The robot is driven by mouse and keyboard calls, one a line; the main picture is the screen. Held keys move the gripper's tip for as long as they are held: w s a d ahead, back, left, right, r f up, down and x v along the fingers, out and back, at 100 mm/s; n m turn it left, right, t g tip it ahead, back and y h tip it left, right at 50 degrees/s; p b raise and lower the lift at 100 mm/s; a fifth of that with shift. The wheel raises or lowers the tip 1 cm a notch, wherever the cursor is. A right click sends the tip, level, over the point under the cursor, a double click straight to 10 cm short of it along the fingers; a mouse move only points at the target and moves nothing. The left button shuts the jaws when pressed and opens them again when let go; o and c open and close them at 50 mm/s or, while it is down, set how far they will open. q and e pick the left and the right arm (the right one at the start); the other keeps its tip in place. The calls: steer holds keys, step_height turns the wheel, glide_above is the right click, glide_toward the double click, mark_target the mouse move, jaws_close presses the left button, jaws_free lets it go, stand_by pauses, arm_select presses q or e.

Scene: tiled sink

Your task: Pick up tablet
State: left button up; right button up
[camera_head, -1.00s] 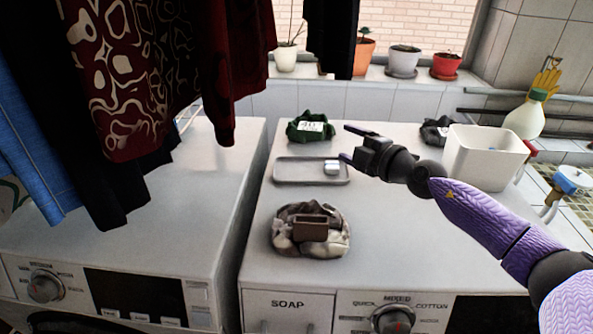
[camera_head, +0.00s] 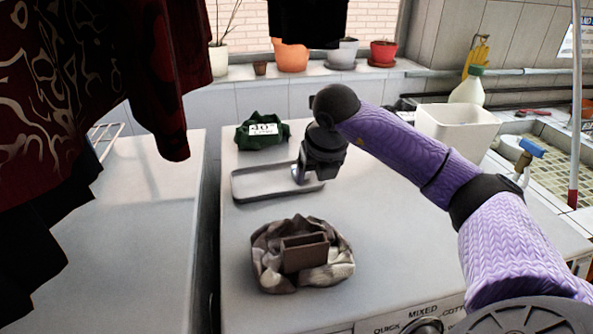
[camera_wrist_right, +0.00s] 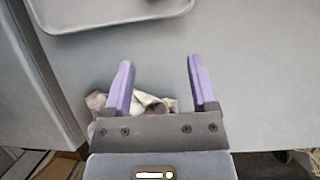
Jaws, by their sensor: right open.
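A grey tray (camera_head: 250,195) lies on the white machine top, its right end partly behind my right gripper (camera_head: 312,172). The tray's edge also shows at the top of the right wrist view (camera_wrist_right: 110,24). No tablet can be made out clearly now; the small white block seen earlier at the tray's right end is hidden by my gripper or blends with its pale finger. The right gripper points down over that end. In the right wrist view its two purple fingers (camera_wrist_right: 160,78) are apart with nothing held between them. My left gripper is not in view.
A camouflage cloth bundle with a brown box (camera_head: 304,252) sits in front of the tray. A green bundle with a label (camera_head: 262,131) sits behind it. A white bin (camera_head: 455,130) stands at right. Dark clothes (camera_head: 60,150) hang at left.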

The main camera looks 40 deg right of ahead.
steer(key=w+d, duration=0.1)
steer(key=w, duration=0.1)
steer(key=w+d, duration=0.1)
steer(key=w, duration=0.3)
steer(key=shift+w+d+f, duration=0.1)
steer(key=shift+d, duration=0.3)
steer(key=b+x, duration=0.1)
steer(key=x, duration=0.4)
steer(key=shift+w, duration=0.1)
jaws_close()
